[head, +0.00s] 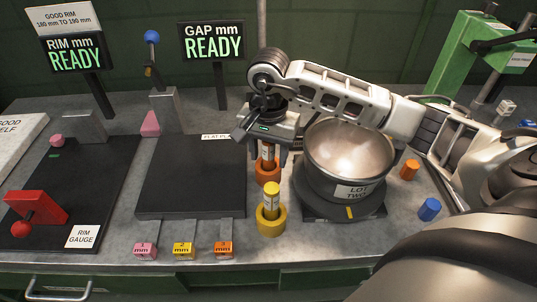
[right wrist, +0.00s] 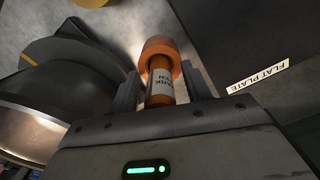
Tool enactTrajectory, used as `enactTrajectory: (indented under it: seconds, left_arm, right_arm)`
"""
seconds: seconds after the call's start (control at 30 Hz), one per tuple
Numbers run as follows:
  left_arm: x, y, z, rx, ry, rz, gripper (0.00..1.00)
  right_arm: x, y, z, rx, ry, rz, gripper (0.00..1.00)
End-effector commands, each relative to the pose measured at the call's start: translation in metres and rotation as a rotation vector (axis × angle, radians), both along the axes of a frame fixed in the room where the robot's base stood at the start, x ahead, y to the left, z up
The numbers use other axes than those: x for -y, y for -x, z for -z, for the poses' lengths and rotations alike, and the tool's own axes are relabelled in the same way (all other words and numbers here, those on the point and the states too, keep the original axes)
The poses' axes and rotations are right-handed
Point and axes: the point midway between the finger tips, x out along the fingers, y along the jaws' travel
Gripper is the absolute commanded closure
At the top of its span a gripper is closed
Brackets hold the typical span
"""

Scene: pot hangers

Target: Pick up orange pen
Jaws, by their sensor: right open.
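The orange pen (head: 268,156) stands upright in an orange round holder (head: 267,172), between the flat plate and the pot. My right gripper (head: 266,150) is directly over it, pointing down. In the right wrist view the orange pen (right wrist: 160,85), with a white label, lies between the two open fingers (right wrist: 160,92). I cannot tell whether either finger touches it. The pen's upper end is hidden by the gripper body. My left gripper does not show.
A yellow pen (head: 271,196) stands in a yellow holder (head: 271,220) just in front. A metal pot (head: 348,150) labelled LOT TWO is close on the right. The black flat plate (head: 190,175) lies left. Orange (head: 409,170) and blue (head: 429,209) cylinders stand farther right.

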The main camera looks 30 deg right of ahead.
Motion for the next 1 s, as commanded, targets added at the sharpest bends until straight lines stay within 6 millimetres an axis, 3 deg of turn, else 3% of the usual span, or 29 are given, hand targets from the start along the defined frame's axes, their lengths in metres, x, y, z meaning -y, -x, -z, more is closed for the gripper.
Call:
enactTrajectory:
  seconds: [0.2, 0.4, 0.77, 0.93, 1.0]
  left_arm:
    - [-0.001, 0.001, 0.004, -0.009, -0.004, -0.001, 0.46]
    - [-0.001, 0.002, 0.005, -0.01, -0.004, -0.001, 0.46]
    - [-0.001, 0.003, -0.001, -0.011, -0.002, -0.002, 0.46]
    - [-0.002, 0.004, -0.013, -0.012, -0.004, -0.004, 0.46]
    - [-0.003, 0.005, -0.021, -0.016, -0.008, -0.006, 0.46]
  right_arm:
    - [0.0, 0.0, 0.002, 0.001, 0.001, 0.0, 0.52]
    - [0.0, 0.0, 0.001, 0.0, 0.0, 0.0, 1.0]
    - [0.001, 0.0, -0.006, 0.002, 0.001, 0.002, 1.0]
    - [0.007, 0.002, -0.037, 0.005, 0.003, 0.013, 1.0]
    - [-0.002, 0.007, -0.053, 0.003, 0.0, 0.013, 1.0]
